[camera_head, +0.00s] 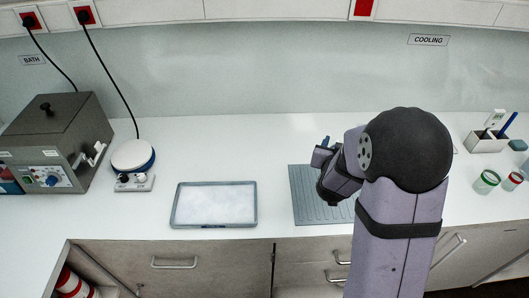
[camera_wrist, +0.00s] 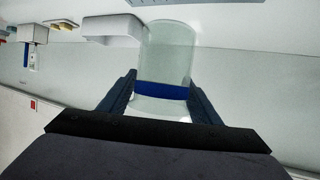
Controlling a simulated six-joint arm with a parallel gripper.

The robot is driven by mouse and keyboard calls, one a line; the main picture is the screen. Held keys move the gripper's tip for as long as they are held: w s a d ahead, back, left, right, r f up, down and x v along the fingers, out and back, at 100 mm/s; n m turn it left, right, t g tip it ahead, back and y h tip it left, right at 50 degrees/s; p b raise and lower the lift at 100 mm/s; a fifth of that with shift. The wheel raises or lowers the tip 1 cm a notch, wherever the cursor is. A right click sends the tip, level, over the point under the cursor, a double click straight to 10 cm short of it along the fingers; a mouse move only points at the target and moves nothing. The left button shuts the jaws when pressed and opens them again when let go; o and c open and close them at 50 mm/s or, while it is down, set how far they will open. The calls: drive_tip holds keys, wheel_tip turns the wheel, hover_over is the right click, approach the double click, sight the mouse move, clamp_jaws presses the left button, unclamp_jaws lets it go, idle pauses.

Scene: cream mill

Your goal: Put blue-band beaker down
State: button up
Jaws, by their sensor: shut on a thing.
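In the wrist view the blue-band beaker (camera_wrist: 167,55), clear glass with a dark blue band, sits between the two dark fingers of my gripper (camera_wrist: 160,95). The gripper is shut on it, with a finger on each side near the band. In the head view my gripper (camera_head: 323,152) is above the back part of the grey ribbed mat (camera_head: 308,205), left of my large arm joint. The beaker cannot be made out clearly there. My arm hides the mat's right part and some of the counter behind it.
A grey-rimmed tray with white filling (camera_head: 214,227) lies left of the mat. Further left are a round white device (camera_head: 133,157) and the bath unit (camera_head: 60,130). At right stand a green-band beaker (camera_head: 486,182), a red-band one (camera_head: 512,181) and a holder (camera_head: 486,141).

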drive_tip(key=w+a+n+y, duration=0.15)
drive_tip(key=w+a, duration=0.35)
drive_tip(key=a, duration=0.6)
drive_tip(key=w+a+n+t+y+b, duration=0.15)
drive_tip(key=w+a, duration=0.35)
drive_tip(key=a, duration=0.5)
drive_tip(key=w+a+n+g+y, duration=0.1)
drive_tip(key=w+a+y, duration=0.1)
drive_tip(key=w+a, duration=0.65)
drive_tip(key=shift+t, duration=0.25)
drive_tip(key=shift+s+a+f+p, duration=0.3)
drive_tip(key=shift+s+a+f, duration=0.15)
drive_tip(key=shift+f, duration=1.25)
drive_tip(key=shift+s+a+f+p, duration=0.35)
drive_tip(key=shift+s+f, duration=0.15)
drive_tip(key=shift+f, duration=1.25)
drive_tip(key=shift+s+a+f+p, duration=0.25)
drive_tip(key=shift+s+a+f, duration=0.2)
drive_tip(key=shift+f, duration=1.25)
drive_tip(key=shift+f, duration=0.15)
drive_tip(key=o, duration=1.1)
drive_tip(key=shift+o, duration=0.2)
